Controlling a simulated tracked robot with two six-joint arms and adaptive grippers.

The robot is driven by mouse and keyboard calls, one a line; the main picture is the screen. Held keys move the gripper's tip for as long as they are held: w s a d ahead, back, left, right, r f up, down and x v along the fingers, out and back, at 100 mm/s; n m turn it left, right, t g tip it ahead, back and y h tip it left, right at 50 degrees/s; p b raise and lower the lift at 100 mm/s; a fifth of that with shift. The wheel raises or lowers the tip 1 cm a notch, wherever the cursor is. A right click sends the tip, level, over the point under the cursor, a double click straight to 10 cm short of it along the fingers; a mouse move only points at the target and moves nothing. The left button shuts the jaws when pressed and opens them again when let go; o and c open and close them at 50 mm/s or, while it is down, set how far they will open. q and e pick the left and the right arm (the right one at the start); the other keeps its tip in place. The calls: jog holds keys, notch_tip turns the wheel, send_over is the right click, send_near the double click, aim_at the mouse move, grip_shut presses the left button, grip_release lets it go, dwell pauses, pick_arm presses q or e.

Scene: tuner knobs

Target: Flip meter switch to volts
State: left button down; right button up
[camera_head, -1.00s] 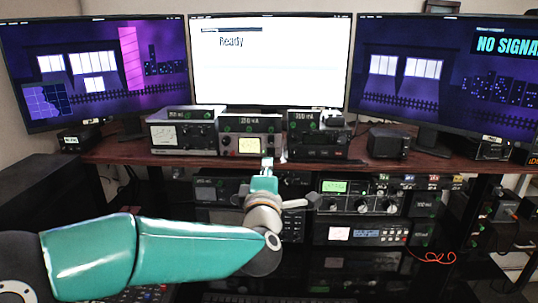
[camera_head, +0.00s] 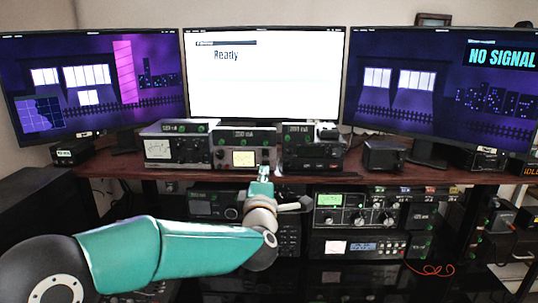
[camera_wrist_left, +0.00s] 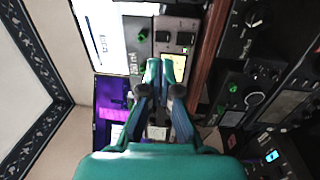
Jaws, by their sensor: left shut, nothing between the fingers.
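A small silver-grey box with a lit yellow meter face (camera_head: 244,158) stands in the middle of the shelf. The lit face also shows in the left wrist view (camera_wrist_left: 179,66), turned sideways, partly behind my fingers. Dark controls (camera_wrist_left: 163,37) sit beside it there; which one is the meter switch, and its setting, I cannot tell. My left gripper (camera_head: 264,172), teal, is shut and empty, with its tips just in front of the box's lower right. In the left wrist view its fingertips (camera_wrist_left: 160,72) overlap the box front; contact is unclear. My right gripper is not in view.
A box with a white meter (camera_head: 158,148) stands to the left and a dark box (camera_head: 313,152) to the right. The wooden shelf edge (camera_head: 400,178) runs below. Radio gear with knobs (camera_head: 355,216) fills the rack underneath. Three monitors (camera_head: 264,70) stand behind.

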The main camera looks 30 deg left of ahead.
aim_at(267, 152)
pick_arm(q)
jog(key=p+x, duration=0.2)
jog(key=x, duration=0.6)
jog(key=shift+r+p, duration=0.15)
jog(key=shift+p, duration=0.2)
jog(key=shift+w+a, duration=0.25)
jog(key=shift+w, duration=0.25)
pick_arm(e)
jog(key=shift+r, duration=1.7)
pick_arm(q)
jog(key=shift+d, duration=0.1)
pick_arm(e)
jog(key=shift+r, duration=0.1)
